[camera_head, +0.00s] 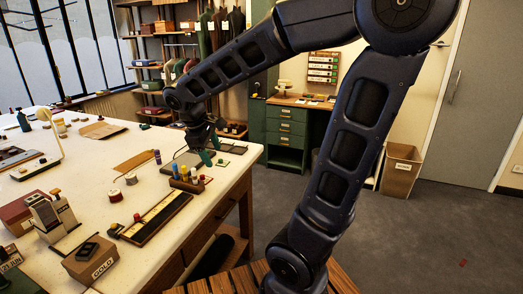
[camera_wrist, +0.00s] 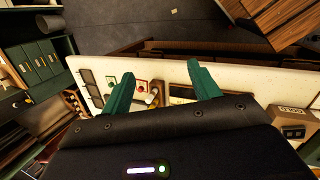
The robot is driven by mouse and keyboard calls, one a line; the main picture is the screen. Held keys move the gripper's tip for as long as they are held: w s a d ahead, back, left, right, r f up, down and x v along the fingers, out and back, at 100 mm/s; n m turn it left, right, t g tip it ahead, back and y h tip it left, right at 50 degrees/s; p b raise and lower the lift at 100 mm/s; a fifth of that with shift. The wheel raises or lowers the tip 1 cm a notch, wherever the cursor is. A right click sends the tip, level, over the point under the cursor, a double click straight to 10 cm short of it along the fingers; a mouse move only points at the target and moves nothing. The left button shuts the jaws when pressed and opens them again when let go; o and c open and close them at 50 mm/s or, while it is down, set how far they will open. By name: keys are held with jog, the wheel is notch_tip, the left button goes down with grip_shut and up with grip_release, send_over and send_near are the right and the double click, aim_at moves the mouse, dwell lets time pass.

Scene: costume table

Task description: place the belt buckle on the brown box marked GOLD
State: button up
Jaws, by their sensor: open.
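The brown box marked GOLD (camera_head: 92,266) stands at the near left of the white table. A small dark frame-like piece, which looks like the belt buckle (camera_head: 88,250), lies on its top. In the wrist view the GOLD box (camera_wrist: 288,116) is at the right edge, with the dark piece (camera_wrist: 293,132) on it. My gripper (camera_head: 208,153) is over the far right part of the table, well away from the box. Its two teal fingers (camera_wrist: 160,70) are spread, with nothing held between them.
A tray with a yellow strip (camera_head: 155,217) lies between the box and my gripper. Several coloured bottles in a rack (camera_head: 187,182) stand near my gripper. A stamp-like device (camera_head: 50,215) stands behind the box. A green cabinet (camera_head: 287,130) is beyond the table.

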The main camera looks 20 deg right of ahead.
jog(key=s+d+r+m+t+y, duration=0.1)
jog(key=s+d+m, duration=0.3)
jog(key=d+m, duration=0.1)
jog(key=s+d+m+t+y, duration=0.1)
jog(key=s+d+m, duration=0.3)
jog(key=d, duration=0.4)
jog(key=shift+s+d+r+m+t+y, duration=0.15)
jog(key=shift+s+r+m+t+y, duration=0.2)
jog(key=shift+m+y, duration=0.5)
